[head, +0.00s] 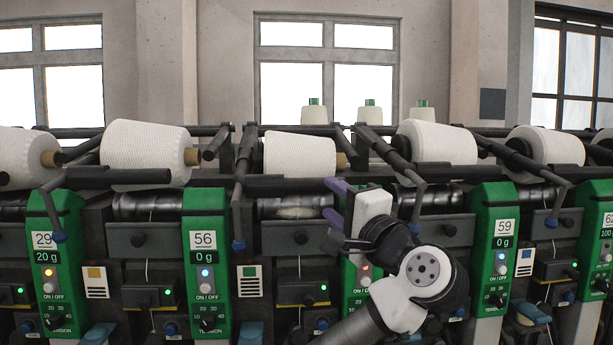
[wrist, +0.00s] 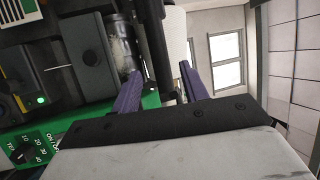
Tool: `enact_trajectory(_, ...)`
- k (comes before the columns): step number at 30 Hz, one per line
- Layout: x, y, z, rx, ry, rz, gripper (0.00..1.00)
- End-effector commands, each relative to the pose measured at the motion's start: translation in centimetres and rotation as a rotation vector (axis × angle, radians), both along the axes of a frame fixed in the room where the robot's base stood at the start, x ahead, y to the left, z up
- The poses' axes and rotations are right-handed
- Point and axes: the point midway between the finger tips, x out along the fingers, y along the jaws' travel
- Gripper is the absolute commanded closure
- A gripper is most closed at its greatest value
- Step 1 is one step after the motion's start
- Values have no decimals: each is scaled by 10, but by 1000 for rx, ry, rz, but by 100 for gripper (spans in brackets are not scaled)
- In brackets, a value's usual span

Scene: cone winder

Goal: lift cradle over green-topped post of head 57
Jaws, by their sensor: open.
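My gripper (head: 331,200) is open, its two purple fingers pointing left at the right end of a black cradle bar (head: 288,185). In the wrist view my gripper (wrist: 162,72) shows the dark bar (wrist: 152,45) between the lines of its fingers; contact cannot be told. A white yarn cone (head: 295,154) sits just above this bar. The green-topped post (head: 362,300) behind my gripper has its number hidden; it stands between the posts marked 56 and 59. Its green face (wrist: 70,130) also shows in the wrist view. No 57 is readable.
Neighbouring posts 56 (head: 206,260) and 59 (head: 495,250) stand either side. Cradle arms with blue knobs, such as one left (head: 238,244) and one right (head: 415,228), jut forward. More cones (head: 147,150) line the machine. Windows (head: 325,70) are behind.

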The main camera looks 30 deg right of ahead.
Motion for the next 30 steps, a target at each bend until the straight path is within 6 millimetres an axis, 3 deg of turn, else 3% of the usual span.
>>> enact_trajectory(6,48,-1,15,0,2,4,56)
enact_trajectory(12,79,-3,21,1,2,2,56)
enact_trajectory(18,93,-4,23,-1,1,0,56)
enact_trajectory(26,94,-4,22,-2,1,-2,56)
enact_trajectory(30,94,-4,22,-2,1,-2,70)
